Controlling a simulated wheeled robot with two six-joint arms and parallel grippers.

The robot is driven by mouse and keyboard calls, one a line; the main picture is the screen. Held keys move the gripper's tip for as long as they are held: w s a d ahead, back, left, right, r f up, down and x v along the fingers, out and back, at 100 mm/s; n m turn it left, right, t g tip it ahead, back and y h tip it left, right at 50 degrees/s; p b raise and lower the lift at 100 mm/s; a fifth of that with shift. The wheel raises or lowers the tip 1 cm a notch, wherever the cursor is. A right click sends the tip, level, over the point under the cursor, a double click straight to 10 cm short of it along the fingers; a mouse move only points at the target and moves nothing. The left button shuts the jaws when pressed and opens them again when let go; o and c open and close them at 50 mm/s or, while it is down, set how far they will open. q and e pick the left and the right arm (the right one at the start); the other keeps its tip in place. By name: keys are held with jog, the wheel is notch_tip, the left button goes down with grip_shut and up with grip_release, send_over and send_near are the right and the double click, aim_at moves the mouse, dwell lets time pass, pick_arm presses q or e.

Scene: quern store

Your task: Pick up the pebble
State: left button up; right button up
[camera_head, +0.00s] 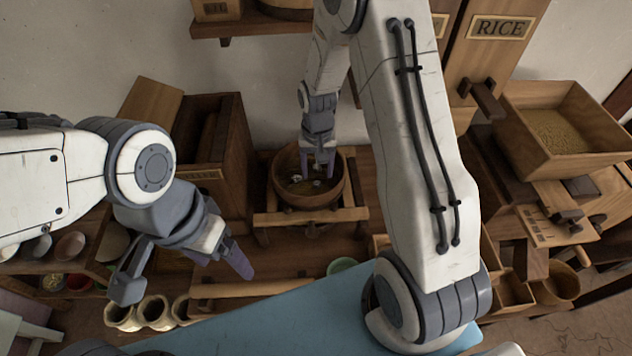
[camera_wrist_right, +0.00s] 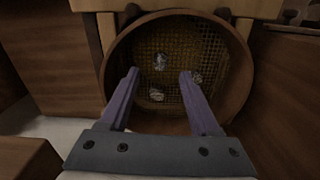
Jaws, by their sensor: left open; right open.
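Three small pale grey lumps that look like pebbles lie on the mesh of a round wooden sieve (camera_wrist_right: 241,85). In the right wrist view one pebble (camera_wrist_right: 160,61) is far, one (camera_wrist_right: 156,95) is near, and one (camera_wrist_right: 196,78) is to the right. In the head view the sieve (camera_head: 309,200) rests on a wooden frame, with a pebble (camera_head: 296,178) visible inside. My right gripper (camera_head: 318,165) is open and points down into the sieve; in its wrist view (camera_wrist_right: 159,74) nothing is held between the fingers. My left gripper (camera_head: 185,274) is open and empty at the lower left.
A dark wooden box (camera_head: 222,150) stands left of the sieve. At the right are a wooden hopper (camera_head: 565,160) of grain and a cabinet labelled RICE (camera_head: 499,28). Bowls and pale sacks (camera_head: 155,312) sit lower left. A blue surface (camera_head: 290,318) lies in front.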

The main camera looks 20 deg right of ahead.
aim_at(317, 181)
jog(key=shift+s+f, duration=0.1)
jog(key=shift+f, duration=1.65)
grip_shut()
jog(key=shift+r, duration=0.1)
